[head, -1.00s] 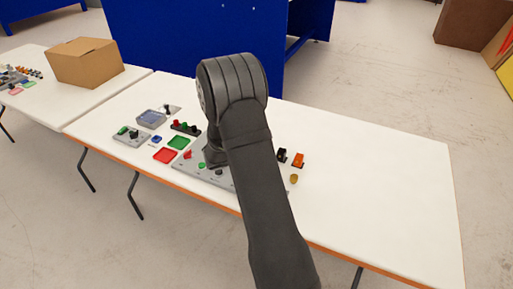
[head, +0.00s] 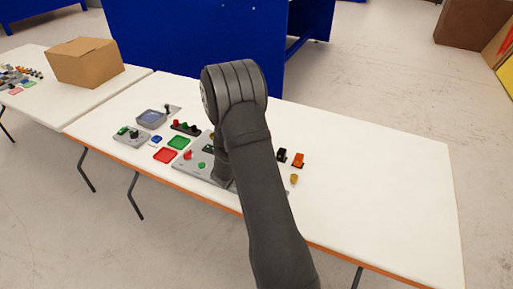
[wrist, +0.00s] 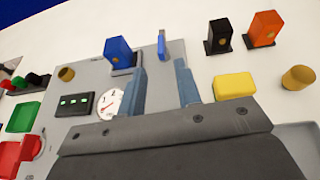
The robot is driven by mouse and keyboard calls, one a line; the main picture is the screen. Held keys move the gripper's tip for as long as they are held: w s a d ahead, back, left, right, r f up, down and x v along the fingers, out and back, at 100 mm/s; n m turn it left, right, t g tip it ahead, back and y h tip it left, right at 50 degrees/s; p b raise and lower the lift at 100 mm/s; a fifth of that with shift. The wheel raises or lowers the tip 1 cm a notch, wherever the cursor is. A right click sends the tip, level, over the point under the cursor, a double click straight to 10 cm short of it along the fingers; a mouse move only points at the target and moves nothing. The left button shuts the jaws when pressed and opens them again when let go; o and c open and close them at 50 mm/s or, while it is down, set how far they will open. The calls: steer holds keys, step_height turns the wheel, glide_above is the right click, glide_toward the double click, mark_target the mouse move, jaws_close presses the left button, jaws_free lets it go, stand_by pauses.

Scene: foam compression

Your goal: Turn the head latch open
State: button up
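My gripper (wrist: 160,70) is open, with its two grey-blue fingers apart and nothing between them. It is over a grey base plate (wrist: 72,72), which also shows in the head view (head: 193,171). Beyond the fingertips in the wrist view are a blue block (wrist: 118,52) on a small mount and a thin upright blue lever (wrist: 161,45). I cannot tell which part is the head latch. A round white dial (wrist: 109,104) with a red mark sits left of the left finger. In the head view my arm hides the fingers and part of the plate.
A black block (wrist: 219,37), an orange block (wrist: 264,29), a yellow block (wrist: 235,86) and a brass cylinder (wrist: 298,78) stand to the right. Green (wrist: 23,116) and red (wrist: 12,155) trays lie left. The white table's right half (head: 380,190) is clear.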

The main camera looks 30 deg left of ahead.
steer(key=x, duration=0.9)
steer(key=shift+r, duration=0.1)
